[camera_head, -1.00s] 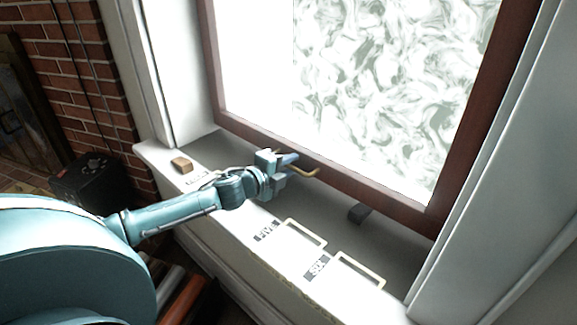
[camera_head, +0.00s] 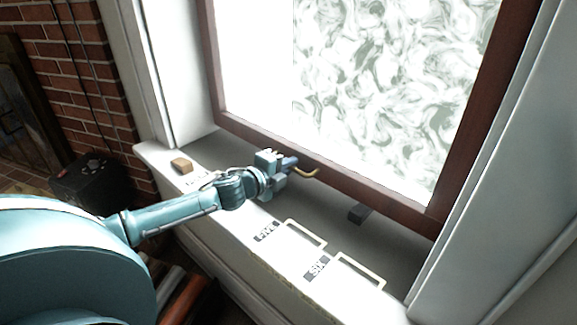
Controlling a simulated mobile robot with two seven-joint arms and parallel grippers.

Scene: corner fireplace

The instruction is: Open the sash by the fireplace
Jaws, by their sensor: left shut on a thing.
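The sash is a window with a dark reddish-brown frame (camera_head: 385,204) and a bright marbled pane (camera_head: 390,90). A brass handle (camera_head: 308,173) sticks out at its bottom rail. My left gripper (camera_head: 287,165) is at this handle, shut on it, with its fingers partly hidden by the gripper body. The sash's bottom rail stands above the dark inner sill. My right gripper is not in view.
The white sill (camera_head: 215,205) holds a small wooden block (camera_head: 181,165) and outlined spaces labelled FIVE and SIX. A small dark block (camera_head: 359,213) lies under the rail. A brick wall (camera_head: 75,70) and black box (camera_head: 90,183) are at left.

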